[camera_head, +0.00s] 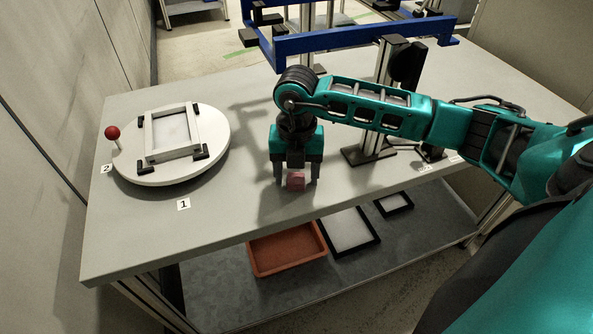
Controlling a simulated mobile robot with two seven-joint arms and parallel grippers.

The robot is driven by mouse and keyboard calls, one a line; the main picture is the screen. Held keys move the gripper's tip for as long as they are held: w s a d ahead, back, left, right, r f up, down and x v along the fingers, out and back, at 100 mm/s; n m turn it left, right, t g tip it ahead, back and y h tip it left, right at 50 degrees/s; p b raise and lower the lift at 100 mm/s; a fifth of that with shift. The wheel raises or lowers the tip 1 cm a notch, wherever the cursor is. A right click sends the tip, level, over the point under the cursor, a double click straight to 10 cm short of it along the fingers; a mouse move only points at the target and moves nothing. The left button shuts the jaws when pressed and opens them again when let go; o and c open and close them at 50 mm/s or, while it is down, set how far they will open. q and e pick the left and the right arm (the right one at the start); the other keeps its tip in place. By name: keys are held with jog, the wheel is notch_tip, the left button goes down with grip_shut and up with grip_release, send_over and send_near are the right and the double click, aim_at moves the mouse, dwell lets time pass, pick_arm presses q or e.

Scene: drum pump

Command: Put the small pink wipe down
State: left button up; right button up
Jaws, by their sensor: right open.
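The small pink wipe (296,181) rests on the grey table near its front edge, as a small crumpled block. My right gripper (296,180) points straight down over it, with one finger on each side of the wipe. Its fingers are spread and the fingertips are close to the table top. I cannot tell whether either finger touches the wipe. My left gripper is not in view.
A round white turntable (215,133) with a red knob (112,132) and a frame stands at the left. A blue rack (350,42) stands at the back. Below the table are an orange tray (262,262) and black-rimmed trays (372,240). The table front left is clear.

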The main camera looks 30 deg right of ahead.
aim_at(296, 177)
notch_tip(296, 177, up, 8)
jog(key=shift+f, duration=0.15)
dwell(0.6)
